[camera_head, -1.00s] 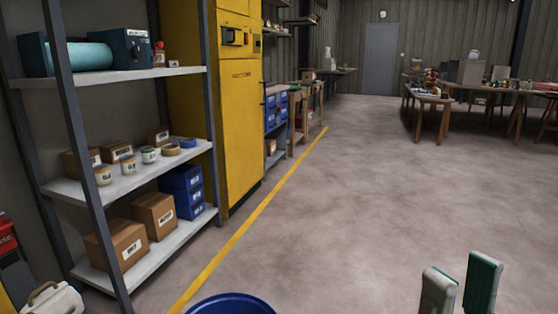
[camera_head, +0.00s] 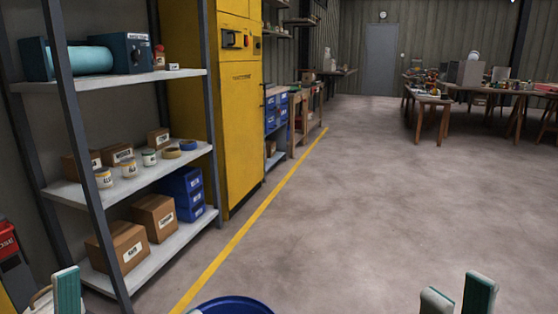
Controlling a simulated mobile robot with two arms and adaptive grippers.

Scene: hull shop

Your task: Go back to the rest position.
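My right gripper (camera_head: 458,298) shows at the bottom right. Its two fingers, with grey-white and green pads, stand apart with an empty gap over the floor. One teal-padded finger of my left gripper (camera_head: 67,291) shows at the bottom left corner, in front of a pale container with a handle. The rest of the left gripper is out of the frame or unclear, so its opening cannot be told. No object is seen in either gripper.
A blue round bin (camera_head: 232,305) stands at the bottom centre. A metal shelf (camera_head: 70,192) with boxes and jars is on the left, beside a yellow cabinet (camera_head: 239,130). Workbenches (camera_head: 433,101) stand at the back right. The floor (camera_head: 350,190) between is clear.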

